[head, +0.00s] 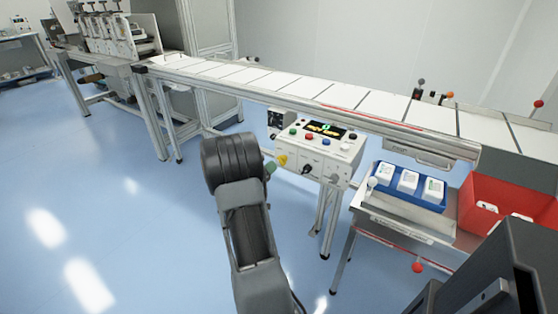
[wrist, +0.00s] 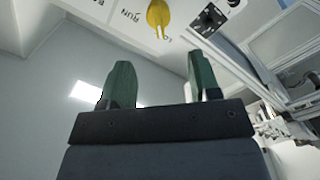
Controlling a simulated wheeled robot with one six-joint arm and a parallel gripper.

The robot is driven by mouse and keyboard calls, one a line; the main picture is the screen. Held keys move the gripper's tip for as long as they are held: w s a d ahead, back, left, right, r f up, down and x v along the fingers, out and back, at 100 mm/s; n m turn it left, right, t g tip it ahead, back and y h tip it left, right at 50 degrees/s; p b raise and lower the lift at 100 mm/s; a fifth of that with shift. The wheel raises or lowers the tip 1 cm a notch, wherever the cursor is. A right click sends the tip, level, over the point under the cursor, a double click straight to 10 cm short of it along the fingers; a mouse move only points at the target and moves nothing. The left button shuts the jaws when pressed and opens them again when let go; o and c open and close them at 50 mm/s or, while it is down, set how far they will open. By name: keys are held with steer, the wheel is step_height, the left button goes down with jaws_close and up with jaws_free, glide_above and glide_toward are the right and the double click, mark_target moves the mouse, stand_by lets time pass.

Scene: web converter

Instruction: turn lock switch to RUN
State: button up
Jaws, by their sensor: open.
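The white control box (head: 322,152) hangs below the conveyor in the head view, with coloured buttons and a lit screen. A yellow switch (head: 282,160) sits at the left of its front face. In the wrist view the yellow switch (wrist: 158,16) is at the top edge, partly cut off, with upside-down "RUN" lettering (wrist: 130,13) to its left. My gripper (head: 270,169) is just left of the box in the head view, mostly hidden behind my wrist. Its two green fingers in the wrist view (wrist: 160,82) are apart and empty. The switch lies beyond them, not between them.
The conveyor (head: 290,88) runs above the box. A blue tray (head: 379,173) with white packs and a red bin (head: 490,185) stand at right. Open floor lies left.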

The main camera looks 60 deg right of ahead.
mark_target(277, 159)
steer(key=d+b, duration=0.1)
steer(key=d, duration=0.7)
steer(key=shift+d, duration=0.4)
steer(key=c, duration=0.9)
